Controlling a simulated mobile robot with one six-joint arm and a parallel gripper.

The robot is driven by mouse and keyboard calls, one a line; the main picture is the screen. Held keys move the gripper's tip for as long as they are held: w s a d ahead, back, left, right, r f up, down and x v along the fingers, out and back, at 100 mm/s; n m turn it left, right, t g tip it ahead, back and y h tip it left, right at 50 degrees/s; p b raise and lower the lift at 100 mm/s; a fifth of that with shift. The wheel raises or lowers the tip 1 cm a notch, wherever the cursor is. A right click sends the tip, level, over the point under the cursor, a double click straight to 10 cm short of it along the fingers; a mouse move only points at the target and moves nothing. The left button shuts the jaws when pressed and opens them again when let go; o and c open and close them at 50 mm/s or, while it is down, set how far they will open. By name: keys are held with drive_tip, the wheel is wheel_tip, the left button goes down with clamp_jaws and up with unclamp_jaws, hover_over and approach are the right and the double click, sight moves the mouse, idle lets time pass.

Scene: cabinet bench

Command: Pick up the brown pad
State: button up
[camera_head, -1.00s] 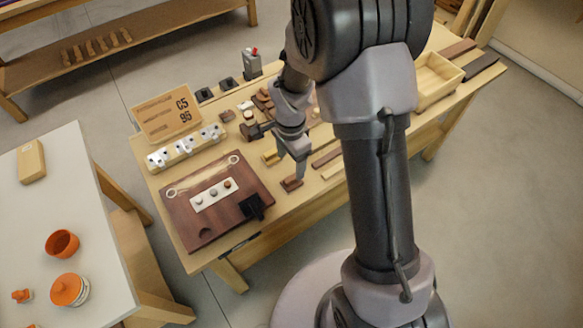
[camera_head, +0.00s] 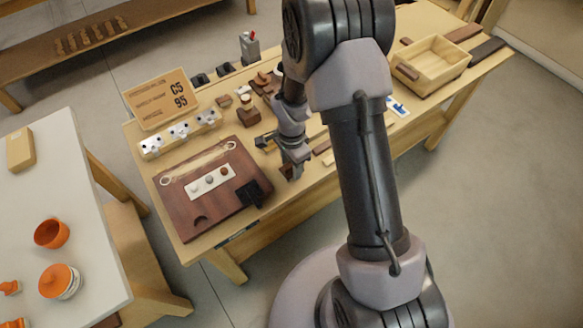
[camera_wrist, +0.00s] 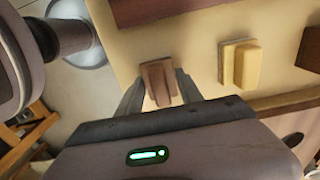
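The brown pad (camera_wrist: 158,82), a small block with a raised strip, lies on the light wood bench top (camera_wrist: 205,55). In the wrist view it sits between the two fingers of my gripper (camera_wrist: 160,76). The fingers are apart, one on each side of it, close to its edges; firm contact cannot be made out. In the head view my gripper (camera_head: 291,172) is low at the bench's front edge, and its fingers mostly cover the pad.
A yellow block on a pale base (camera_wrist: 241,65) lies just right of the pad in the wrist view. A dark brown board (camera_head: 168,200) is left of my gripper. An open wooden box (camera_head: 445,76) stands at the bench's right. A white side table (camera_head: 80,215) is at left.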

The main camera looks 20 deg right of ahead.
drive_tip(key=c, duration=0.6)
drive_tip(key=shift+r, duration=0.15)
drive_tip(key=shift+r, duration=0.4)
drive_tip(key=r+p, duration=0.2)
drive_tip(key=shift+s+a+r, duration=0.1)
drive_tip(key=shift+s+r, duration=0.3)
drive_tip(key=s+a+r+p, duration=0.1)
drive_tip(key=s+a, duration=0.1)
drive_tip(key=s, duration=1.3)
drive_tip(key=shift+a, duration=0.25)
drive_tip(key=shift+r, duration=0.1)
drive_tip(key=o, duration=0.7)
drive_tip(key=shift+c, duration=0.2)
clamp_jaws()
